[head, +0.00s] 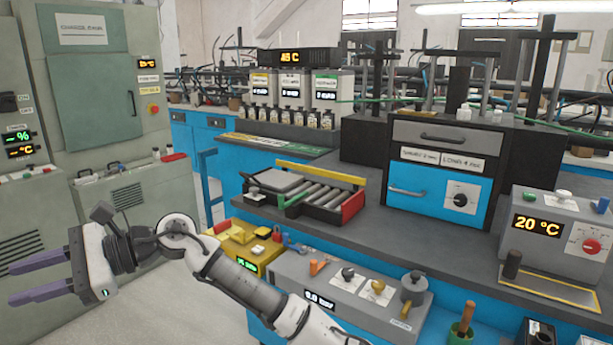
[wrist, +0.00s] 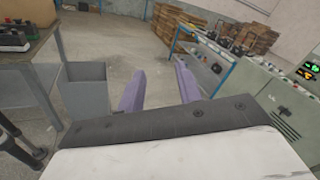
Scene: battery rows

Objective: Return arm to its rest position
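My gripper (head: 40,278) is at the lower left of the head view, with its purple fingers pointing left over the floor. The two fingers are parallel with a clear gap between them. The wrist view also shows my gripper (wrist: 160,88), its fingers apart and nothing between them. My white and grey arm (head: 240,278) reaches in from the bottom middle of the head view, in front of the workbench. No object is held or touched by the fingers.
A charge cabinet (head: 95,100) stands at the left. The workbench (head: 355,222) holds a roller tray (head: 315,190), a drawer unit (head: 440,185) and a 20 °C box (head: 560,240). The wrist view shows a grey bin (wrist: 85,95), wooden pallets (wrist: 245,35) and open floor (wrist: 120,40).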

